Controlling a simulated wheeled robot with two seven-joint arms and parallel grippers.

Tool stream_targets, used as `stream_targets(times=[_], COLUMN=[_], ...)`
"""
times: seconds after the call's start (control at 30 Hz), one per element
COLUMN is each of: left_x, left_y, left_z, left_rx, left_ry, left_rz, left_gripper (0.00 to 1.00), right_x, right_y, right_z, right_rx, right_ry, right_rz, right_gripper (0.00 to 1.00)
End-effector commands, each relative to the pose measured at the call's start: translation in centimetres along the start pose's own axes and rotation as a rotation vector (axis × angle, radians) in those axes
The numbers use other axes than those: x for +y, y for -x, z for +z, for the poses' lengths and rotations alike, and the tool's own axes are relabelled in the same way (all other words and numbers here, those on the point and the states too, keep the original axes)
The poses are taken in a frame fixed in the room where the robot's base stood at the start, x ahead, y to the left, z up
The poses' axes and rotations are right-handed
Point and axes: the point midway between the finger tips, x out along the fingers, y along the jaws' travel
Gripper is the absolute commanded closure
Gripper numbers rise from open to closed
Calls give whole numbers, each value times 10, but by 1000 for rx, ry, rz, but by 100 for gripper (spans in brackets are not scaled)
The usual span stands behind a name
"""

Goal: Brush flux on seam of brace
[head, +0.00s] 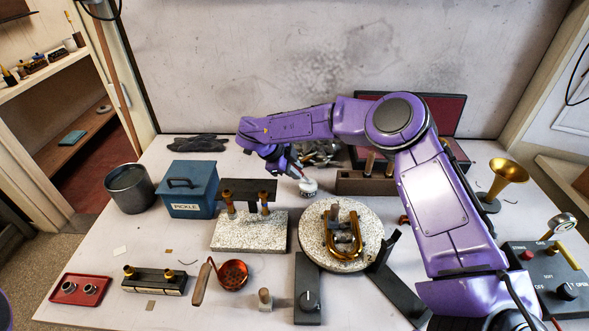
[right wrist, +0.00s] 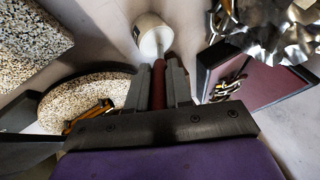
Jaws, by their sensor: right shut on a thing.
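My right gripper (head: 290,168) reaches in from the right and points down at the back middle of the table. In the right wrist view its fingers (right wrist: 160,85) are shut on a dark red handle (right wrist: 158,88), apparently the flux brush. The brush's metal shaft runs to a small white jar (right wrist: 149,30), which also shows in the head view (head: 309,188); the brush tip is hidden there. The U-shaped brass brace piece (head: 345,240) lies on a round speckled turntable (head: 318,212), in front of and right of the jar. Its seam is too small to make out. My left gripper is out of view.
A speckled block (head: 230,238) with a dark stand is left of the turntable. A blue pickle box (head: 190,190), a grey pot (head: 128,188), a copper ladle (head: 232,273) and a black control box (head: 548,275) surround the work area. Shiny metal scraps (head: 322,155) lie behind the jar.

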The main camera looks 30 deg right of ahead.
Motion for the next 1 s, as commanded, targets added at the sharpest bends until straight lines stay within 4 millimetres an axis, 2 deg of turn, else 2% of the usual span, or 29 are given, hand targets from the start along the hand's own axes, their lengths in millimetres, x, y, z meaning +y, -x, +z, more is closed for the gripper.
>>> stream_targets(times=[0.17, 0.83, 1.0], left_x=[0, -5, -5], left_y=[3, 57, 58], left_z=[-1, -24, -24], left_rx=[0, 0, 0], left_ry=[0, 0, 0], left_rz=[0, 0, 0], left_gripper=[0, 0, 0], right_x=[0, -25, -26], right_y=[2, 56, 58], right_z=[-2, -29, -30], right_rx=[1, 1, 1], right_ry=[2, 1, 2], right_rz=[3, 1, 1], right_gripper=[100, 100, 100])
